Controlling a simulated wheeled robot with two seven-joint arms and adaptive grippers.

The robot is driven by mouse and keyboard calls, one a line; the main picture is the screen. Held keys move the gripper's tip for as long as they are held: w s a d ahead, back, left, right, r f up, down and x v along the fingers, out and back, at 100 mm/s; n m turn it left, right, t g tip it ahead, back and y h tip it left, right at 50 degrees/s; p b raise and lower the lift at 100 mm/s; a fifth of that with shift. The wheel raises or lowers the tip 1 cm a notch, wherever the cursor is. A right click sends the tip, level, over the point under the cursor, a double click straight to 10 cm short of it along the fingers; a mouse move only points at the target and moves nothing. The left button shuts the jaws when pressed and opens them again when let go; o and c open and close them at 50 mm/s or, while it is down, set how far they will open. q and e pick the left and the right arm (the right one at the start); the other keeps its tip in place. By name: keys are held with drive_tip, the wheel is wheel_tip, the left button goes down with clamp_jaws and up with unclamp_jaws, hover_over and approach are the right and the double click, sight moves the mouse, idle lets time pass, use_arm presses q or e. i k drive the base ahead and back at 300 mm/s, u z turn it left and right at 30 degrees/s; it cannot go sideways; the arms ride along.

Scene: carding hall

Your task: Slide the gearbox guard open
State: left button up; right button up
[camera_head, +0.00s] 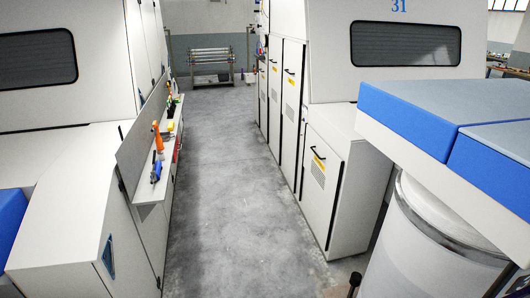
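Neither of my grippers can be made out in the head view. The gearbox guard is not marked as such, so I cannot tell for certain which panel it is. A low white panel (318,205) with a black handle, a yellow label and a vent grille closes the end of the right machine, numbered 31. It looks shut. Taller white doors (290,110) with black handles and yellow labels stand in a row behind it and also look shut.
A grey concrete aisle (225,190) runs clear between the machines. A shelf (153,190) with tools, including an orange-handled one (157,135), sticks out on the left. A white can (430,245) stands under a blue-edged cover (410,118) at right. A rack (211,62) stands far back.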

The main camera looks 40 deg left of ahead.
sight(322, 164)
drive_tip(key=u, duration=1.7)
drive_tip(key=i, duration=3.4)
drive_tip(key=z, duration=0.95)
